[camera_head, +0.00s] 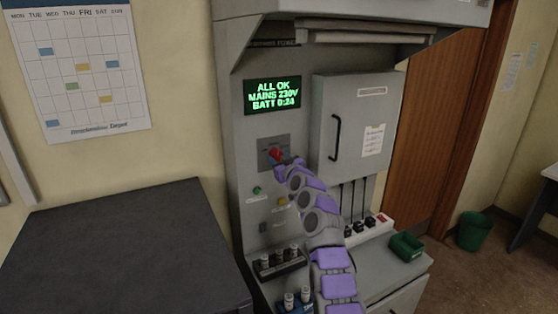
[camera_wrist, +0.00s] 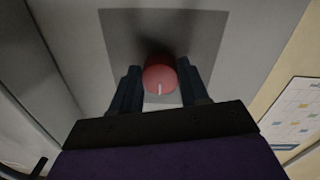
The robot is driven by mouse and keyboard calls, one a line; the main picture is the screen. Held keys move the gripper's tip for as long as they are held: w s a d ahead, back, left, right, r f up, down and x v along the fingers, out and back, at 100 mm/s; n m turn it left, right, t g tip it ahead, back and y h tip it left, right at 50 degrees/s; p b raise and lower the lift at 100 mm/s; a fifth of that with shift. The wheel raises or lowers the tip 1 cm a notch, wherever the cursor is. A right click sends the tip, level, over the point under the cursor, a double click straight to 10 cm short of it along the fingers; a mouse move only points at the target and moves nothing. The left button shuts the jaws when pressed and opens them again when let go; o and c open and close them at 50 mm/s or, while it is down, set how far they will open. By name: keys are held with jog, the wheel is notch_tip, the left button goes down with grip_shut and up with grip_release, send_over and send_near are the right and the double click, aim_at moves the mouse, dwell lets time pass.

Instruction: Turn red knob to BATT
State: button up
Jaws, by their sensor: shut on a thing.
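The red knob (camera_head: 276,154) sits on a dark grey plate (camera_head: 265,144) on the front of the grey console, below the green-lit display. In the wrist view the red knob (camera_wrist: 160,80) is between the two dark fingers of my gripper (camera_wrist: 160,88), which is shut on it. A pale pointer line shows on the knob, pointing down in the wrist view. My gripper (camera_head: 284,160) and purple-grey arm reach up to the knob from below in the head view. The labels around the knob are too small or hidden to read.
The display (camera_head: 272,96) reads "ALL OK, MAINS 230V, BATT 0:24". A grey cabinet door (camera_head: 350,130) with a black handle is right of the knob. A green button (camera_head: 257,190) and a yellow one (camera_head: 281,201) lie below. A green tray (camera_head: 406,246) is on the lower shelf.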

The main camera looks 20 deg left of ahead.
jog(key=shift+r, duration=0.1)
jog(key=shift+c, duration=1.1)
jog(key=m+b, duration=0.1)
jog(key=m, duration=0.4)
jog(key=shift+m, duration=0.3)
jog(key=shift+r+m, duration=0.15)
jog(key=shift+m, duration=0.25)
jog(key=m+p, duration=0.1)
jog(key=m, duration=0.4)
jog(key=shift+a+g, duration=0.1)
jog(key=shift+g, duration=0.2)
jog(key=shift+m+p, duration=0.3)
